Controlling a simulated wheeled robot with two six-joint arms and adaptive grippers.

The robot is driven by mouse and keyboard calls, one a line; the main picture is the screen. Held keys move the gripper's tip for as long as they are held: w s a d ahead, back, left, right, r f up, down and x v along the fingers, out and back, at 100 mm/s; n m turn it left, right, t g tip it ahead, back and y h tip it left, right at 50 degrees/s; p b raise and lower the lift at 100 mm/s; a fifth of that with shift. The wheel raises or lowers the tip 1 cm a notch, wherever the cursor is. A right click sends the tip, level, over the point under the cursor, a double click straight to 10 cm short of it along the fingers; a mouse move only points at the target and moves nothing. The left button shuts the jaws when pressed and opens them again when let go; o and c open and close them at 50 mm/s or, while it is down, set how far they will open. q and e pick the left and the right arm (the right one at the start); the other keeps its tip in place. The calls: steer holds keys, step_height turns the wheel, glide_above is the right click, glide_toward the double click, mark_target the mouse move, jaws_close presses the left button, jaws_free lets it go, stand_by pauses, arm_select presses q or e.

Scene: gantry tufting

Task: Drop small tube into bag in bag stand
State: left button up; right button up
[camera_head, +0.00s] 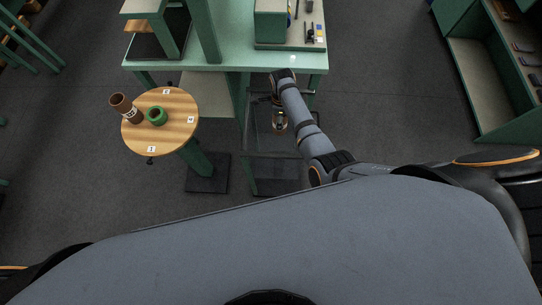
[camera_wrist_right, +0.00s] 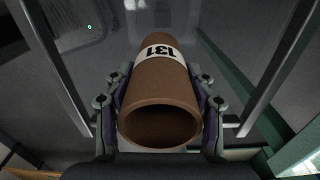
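A brown tube (camera_wrist_right: 160,88) with a white label reading "131" fills the middle of the right wrist view, its open end toward the camera. The fingers of my right gripper (camera_wrist_right: 161,100) are closed on both sides of it. In the head view, my right gripper (camera_head: 279,120) is over the bag stand (camera_head: 250,157), a dark frame beside the green table. The stand's rails (camera_wrist_right: 55,55) also show around the tube in the right wrist view. The bag looks like a clear, greyish sheet and its mouth is hard to make out. My left gripper is not in view.
A round wooden table (camera_head: 178,103) with numbered tags stands at the left. A green workbench (camera_head: 225,52) is behind the stand. Green shelving (camera_head: 477,85) stands at the right.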

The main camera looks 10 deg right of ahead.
steer(key=o, duration=0.4)
steer(key=shift+r, duration=0.2)
step_height(320, 180, up, 7)
steer(key=shift+r, duration=0.1)
stand_by(0.7)
